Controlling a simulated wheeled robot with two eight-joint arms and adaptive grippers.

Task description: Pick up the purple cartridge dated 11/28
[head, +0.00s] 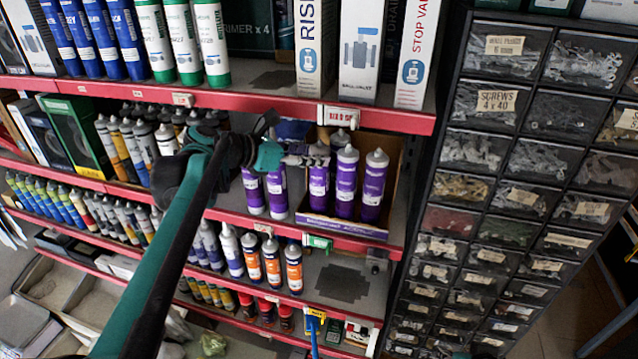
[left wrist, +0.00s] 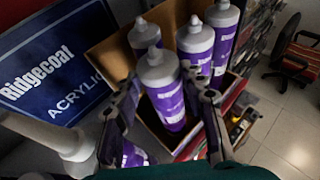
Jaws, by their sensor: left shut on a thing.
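Purple cartridges with grey caps stand in an open cardboard box (head: 341,228) on the middle shelf. My left gripper (head: 316,157) reaches in from the left and is shut on one purple cartridge (head: 318,183) at the box's left side. In the left wrist view this cartridge (left wrist: 165,92) is upright between the two fingers (left wrist: 160,103). Two more purple cartridges (head: 345,184) (head: 374,188) stand to its right in the head view. Others (head: 253,192) (head: 277,190) stand left of the box. I cannot read any date. My right gripper is not in view.
A red shelf edge (head: 380,119) runs above the box. Orange-and-white cartridges (head: 272,262) stand on the shelf below. A black drawer cabinet (head: 490,200) stands close on the right. A blue Ridgecoat sign (left wrist: 55,62) is beside the box in the left wrist view.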

